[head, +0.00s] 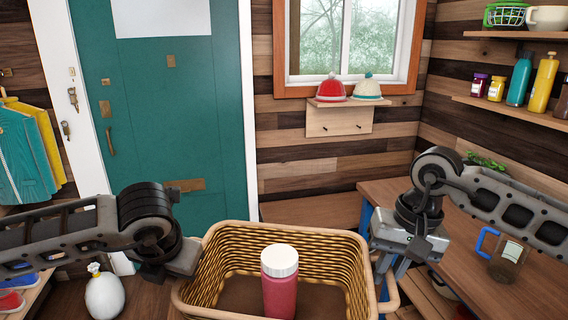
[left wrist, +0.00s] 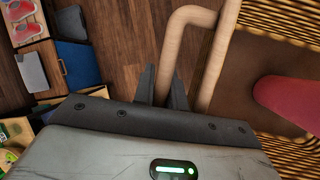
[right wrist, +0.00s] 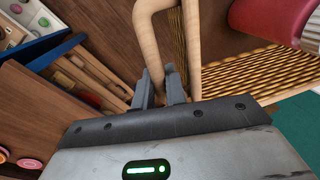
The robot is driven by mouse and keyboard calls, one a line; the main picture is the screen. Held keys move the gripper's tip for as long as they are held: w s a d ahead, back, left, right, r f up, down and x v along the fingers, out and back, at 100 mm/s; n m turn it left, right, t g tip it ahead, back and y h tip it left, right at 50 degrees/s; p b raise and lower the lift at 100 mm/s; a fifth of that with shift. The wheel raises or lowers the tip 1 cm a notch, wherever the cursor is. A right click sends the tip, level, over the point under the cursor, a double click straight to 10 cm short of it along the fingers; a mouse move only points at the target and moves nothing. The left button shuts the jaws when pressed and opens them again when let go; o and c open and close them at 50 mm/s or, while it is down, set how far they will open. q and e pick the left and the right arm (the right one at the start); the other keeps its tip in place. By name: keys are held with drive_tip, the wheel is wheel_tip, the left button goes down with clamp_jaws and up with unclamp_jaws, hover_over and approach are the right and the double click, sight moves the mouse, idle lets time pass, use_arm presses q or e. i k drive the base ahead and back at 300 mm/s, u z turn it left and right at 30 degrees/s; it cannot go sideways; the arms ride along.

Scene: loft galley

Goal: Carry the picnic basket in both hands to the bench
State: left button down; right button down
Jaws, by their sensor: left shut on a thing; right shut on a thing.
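The woven picnic basket (head: 215,265) is at the bottom centre of the head view, upright and open on top. A red bottle with a white lid (head: 280,285) stands inside it. My left gripper (head: 182,268) is shut on the basket's left handle, a pale looped bar (left wrist: 185,20) in the left wrist view. My right gripper (head: 387,268) is shut on the right handle (right wrist: 147,40), seen in the right wrist view. A low wooden surface (head: 312,211) under the window, beyond the basket, looks like the bench. The basket's underside is out of view.
A wooden table (head: 480,235) with a blue-handled jug (head: 505,262) stands close on the right. A teal door (head: 165,120) is behind. Two hats (head: 332,90) sit on a wall shelf.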

sight(292, 220)
drive_tip(key=u, duration=0.55)
drive_tip(key=i, duration=2.75)
drive_tip(key=z, duration=1)
drive_tip(key=i, duration=0.8)
drive_tip(key=z, duration=0.3)
